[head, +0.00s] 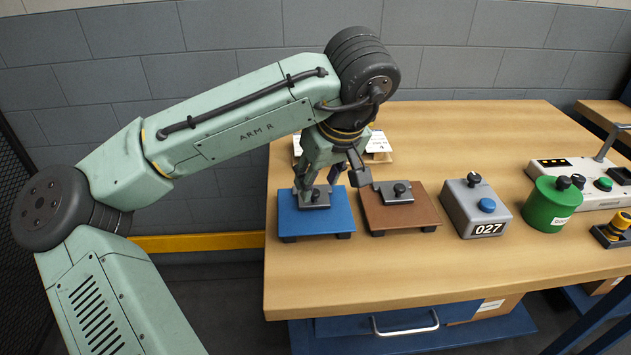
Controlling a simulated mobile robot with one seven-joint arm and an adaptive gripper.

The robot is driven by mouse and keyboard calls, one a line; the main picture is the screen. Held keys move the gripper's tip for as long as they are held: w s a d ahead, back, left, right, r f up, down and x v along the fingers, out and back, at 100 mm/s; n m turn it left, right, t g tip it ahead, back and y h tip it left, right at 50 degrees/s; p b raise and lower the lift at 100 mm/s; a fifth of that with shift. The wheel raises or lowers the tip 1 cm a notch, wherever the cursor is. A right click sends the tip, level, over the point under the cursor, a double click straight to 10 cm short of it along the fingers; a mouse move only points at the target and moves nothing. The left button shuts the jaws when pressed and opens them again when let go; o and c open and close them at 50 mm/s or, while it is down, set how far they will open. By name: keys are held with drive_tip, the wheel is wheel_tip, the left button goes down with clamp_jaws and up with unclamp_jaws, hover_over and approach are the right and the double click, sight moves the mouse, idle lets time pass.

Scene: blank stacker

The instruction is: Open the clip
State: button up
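Two boards lie side by side near the table's left end: a blue board (342,221) and a brown board (400,217). Each carries a grey metal clip with a black knob: one clip on the blue board (320,203) and one on the brown board (378,190). Which one the task means, I cannot tell. My gripper (330,178) points down over the back of the blue board, its fingers spread apart with nothing seen between them. One finger is close to the blue board's clip, another near the brown board's left back corner. Contact is unclear.
A grey box (475,212) with a blue button and "027" stands right of the brown board. Beyond it are a green canister (549,208), a white control panel (575,170) and a yellow-black device (614,232). White-labelled items (378,143) lie behind my gripper. The table front (400,270) is clear.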

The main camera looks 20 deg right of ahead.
sight(316, 194)
drive_tip(key=shift+x, duration=1.55)
drive_tip(key=shift+r, duration=0.1)
clamp_jaws()
